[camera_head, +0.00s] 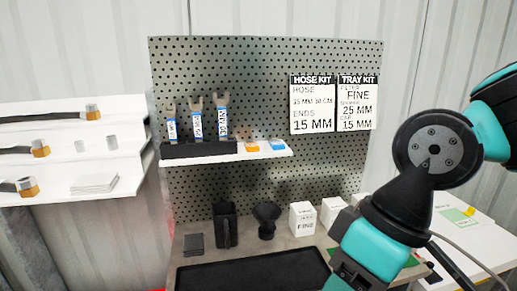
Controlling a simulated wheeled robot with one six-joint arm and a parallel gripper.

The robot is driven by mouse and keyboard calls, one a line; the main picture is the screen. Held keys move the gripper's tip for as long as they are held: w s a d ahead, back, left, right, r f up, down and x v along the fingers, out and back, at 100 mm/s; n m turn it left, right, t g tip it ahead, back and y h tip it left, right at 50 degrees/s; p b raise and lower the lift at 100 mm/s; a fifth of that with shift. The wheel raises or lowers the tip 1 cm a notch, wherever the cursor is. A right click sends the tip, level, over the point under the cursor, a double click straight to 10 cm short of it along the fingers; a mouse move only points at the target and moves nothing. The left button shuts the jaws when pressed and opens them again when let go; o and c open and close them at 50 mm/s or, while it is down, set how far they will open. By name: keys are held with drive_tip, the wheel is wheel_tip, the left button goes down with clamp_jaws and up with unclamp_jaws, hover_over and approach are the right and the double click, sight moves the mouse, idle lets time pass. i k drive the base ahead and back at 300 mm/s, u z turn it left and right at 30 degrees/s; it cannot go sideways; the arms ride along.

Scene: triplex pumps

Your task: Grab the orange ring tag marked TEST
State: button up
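A small orange tag (251,147) lies on the white shelf of the pegboard, right of the dark wrench rack. Its marking is too small to read, and I cannot make out a ring on it. A similar blue tag (277,145) lies just to its right. My arm comes in from the right and runs down past the bottom edge, in front of the workbench. My gripper's fingers do not show, so I cannot see whether it is open or shut. The arm is apart from the tags and does not hide them.
The rack (198,150) holds three wrenches upright. Below are a black tray (250,272), a dark holder (225,226), a black funnel-like part (266,219) and white boxes (302,218). Kit signs (313,104) hang at right. A left shelf (75,182) holds hoses.

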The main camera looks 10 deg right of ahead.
sight(250, 146)
drive_tip(key=z, duration=1.95)
drive_tip(key=i, duration=1.3)
drive_tip(key=u, duration=2.8)
